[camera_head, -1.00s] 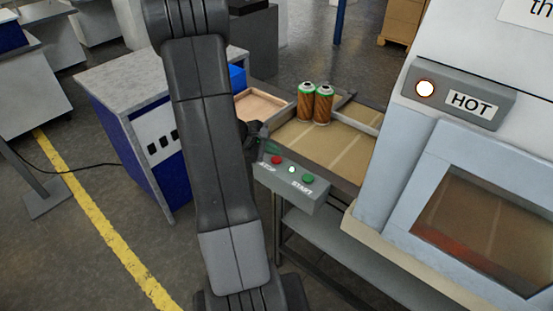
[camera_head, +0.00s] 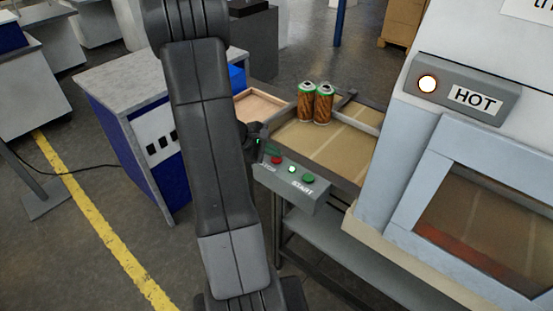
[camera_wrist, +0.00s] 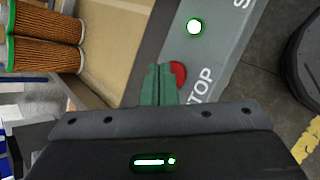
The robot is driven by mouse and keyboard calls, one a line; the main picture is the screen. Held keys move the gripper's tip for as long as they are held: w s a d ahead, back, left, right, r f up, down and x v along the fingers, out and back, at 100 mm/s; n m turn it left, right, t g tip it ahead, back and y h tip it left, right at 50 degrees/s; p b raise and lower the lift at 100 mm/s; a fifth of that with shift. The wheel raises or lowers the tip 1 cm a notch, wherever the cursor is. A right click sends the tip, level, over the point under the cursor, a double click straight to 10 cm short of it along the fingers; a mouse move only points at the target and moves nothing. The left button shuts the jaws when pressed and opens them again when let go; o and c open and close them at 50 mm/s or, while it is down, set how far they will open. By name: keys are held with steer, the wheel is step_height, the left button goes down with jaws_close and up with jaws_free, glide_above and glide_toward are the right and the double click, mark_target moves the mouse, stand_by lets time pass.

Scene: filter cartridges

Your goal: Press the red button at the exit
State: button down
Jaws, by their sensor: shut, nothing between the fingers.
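The red STOP button (camera_head: 277,160) sits at the left end of a grey control box (camera_head: 290,186) at the end of the conveyor. It also shows in the wrist view (camera_wrist: 179,74), partly covered by my fingers. My gripper (camera_head: 262,150) is at the box's left end, close beside the red button. In the wrist view its green fingers (camera_wrist: 158,85) are together and empty, with the tips next to the button's edge. I cannot tell whether they touch it. A lit white-green lamp (camera_head: 291,169) and a green START button (camera_head: 308,178) are farther right.
Two orange filter cartridges (camera_head: 315,104) stand upright on the conveyor (camera_head: 340,147), beside a shallow wooden tray (camera_head: 262,104). A large machine (camera_head: 400,190) with a HOT sign (camera_head: 474,100) and lit lamp (camera_head: 428,83) is at the right. A blue-sided cabinet (camera_head: 155,150) stands left.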

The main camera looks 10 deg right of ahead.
mark_target(273, 160)
steer(key=shift+f+b, duration=0.4)
steer(key=shift+b, duration=0.15)
stand_by(0.4)
steer(key=shift+r, duration=0.15)
steer(key=shift+r+p, duration=0.45)
steer(key=shift+r, duration=0.25)
steer(key=shift+r, duration=0.1)
steer(key=shift+r+p, duration=1.6)
steer(key=shift+r, duration=0.75)
steer(key=shift+r, duration=0.1)
